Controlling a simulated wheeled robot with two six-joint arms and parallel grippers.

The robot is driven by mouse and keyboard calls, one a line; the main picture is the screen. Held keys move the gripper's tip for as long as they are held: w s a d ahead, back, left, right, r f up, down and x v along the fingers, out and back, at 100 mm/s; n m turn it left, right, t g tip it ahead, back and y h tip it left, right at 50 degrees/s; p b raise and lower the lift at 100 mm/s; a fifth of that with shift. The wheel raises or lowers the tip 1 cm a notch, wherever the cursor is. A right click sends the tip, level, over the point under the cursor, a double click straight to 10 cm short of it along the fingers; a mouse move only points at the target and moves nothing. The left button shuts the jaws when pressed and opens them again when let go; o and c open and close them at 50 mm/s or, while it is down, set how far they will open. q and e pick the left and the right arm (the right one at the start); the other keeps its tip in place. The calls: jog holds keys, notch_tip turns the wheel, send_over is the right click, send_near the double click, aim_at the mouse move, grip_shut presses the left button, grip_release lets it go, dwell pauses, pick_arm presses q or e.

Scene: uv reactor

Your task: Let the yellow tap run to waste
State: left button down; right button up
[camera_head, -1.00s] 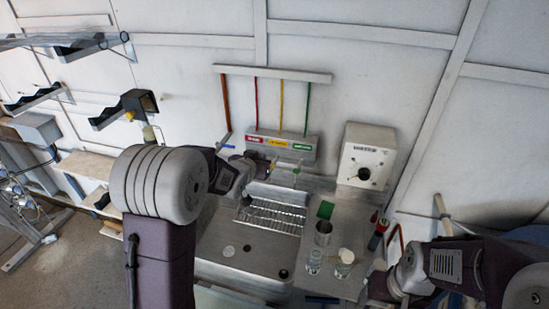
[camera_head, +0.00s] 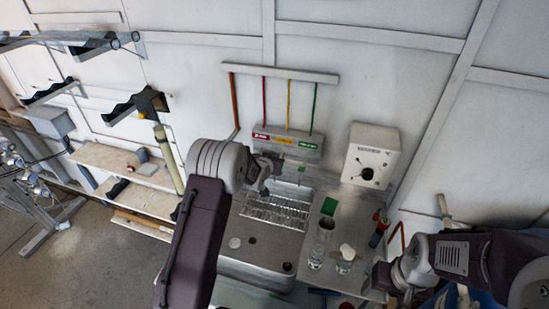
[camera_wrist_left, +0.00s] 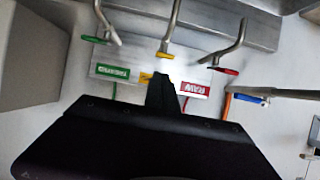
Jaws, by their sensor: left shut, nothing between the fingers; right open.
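The tap panel (camera_head: 268,146) on the back wall carries red, yellow and green labels. In the left wrist view three metal taps hang from the top: the yellow-handled tap (camera_wrist_left: 165,55) in the middle, the green-handled tap (camera_wrist_left: 97,40) left and the red-handled tap (camera_wrist_left: 225,71) right. My left gripper (camera_wrist_left: 161,82) is shut and empty, its tip just below the yellow handle in that view; I cannot tell whether they touch. In the head view my left gripper (camera_head: 276,165) is in front of the panel, largely hiding the taps. My right gripper (camera_head: 405,294) is open at the lower right.
The metal sink (camera_head: 258,250) with a drying rack (camera_head: 275,212) lies below the taps. A blue-handled valve (camera_wrist_left: 250,99) sits beside the red tap.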

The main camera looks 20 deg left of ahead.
pick_arm(q)
jog(key=shift+s+f, duration=0.3)
jog(key=shift+f, duration=0.5)
jog(key=f+b, duration=0.1)
jog(key=b, duration=0.1)
jog(key=f+b, duration=0.1)
jog(key=b, duration=0.1)
jog(key=shift+s+f, duration=0.25)
jog(key=shift+s, duration=0.05)
jog(key=shift+r+p, duration=0.45)
jog(key=shift+r, duration=0.15)
dwell(3.5)
jog(key=shift+r+p, duration=0.4)
jog(key=shift+r, duration=0.3)
